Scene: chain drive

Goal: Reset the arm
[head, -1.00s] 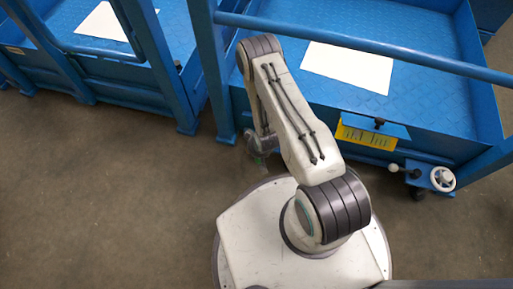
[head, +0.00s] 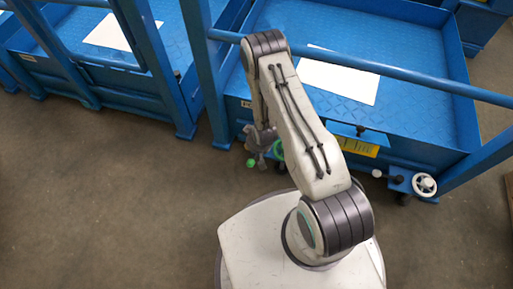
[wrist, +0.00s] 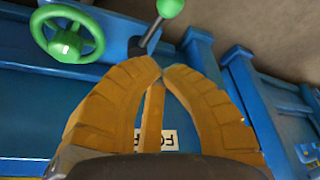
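My arm (head: 302,125) stands bent over my base in the head view, its forearm hanging down at the cart's front corner. My gripper (wrist: 160,72) shows in the wrist view with its orange fingers curved together and their tips meeting. I see nothing held between them. In the head view the gripper is small and mostly hidden by the arm. A green handwheel (wrist: 68,34) and a lever with a green knob (wrist: 170,7) lie beyond the fingers in the wrist view, apparently apart from them. The green knob (head: 250,163) also shows beside the forearm in the head view.
A blue cart (head: 425,105) with a white sheet (head: 338,75) and a yellow label (head: 358,147) stands ahead. A white handwheel (head: 424,184) is at its right. Another blue cart (head: 75,70) stands left. Concrete floor (head: 90,190) is clear at lower left.

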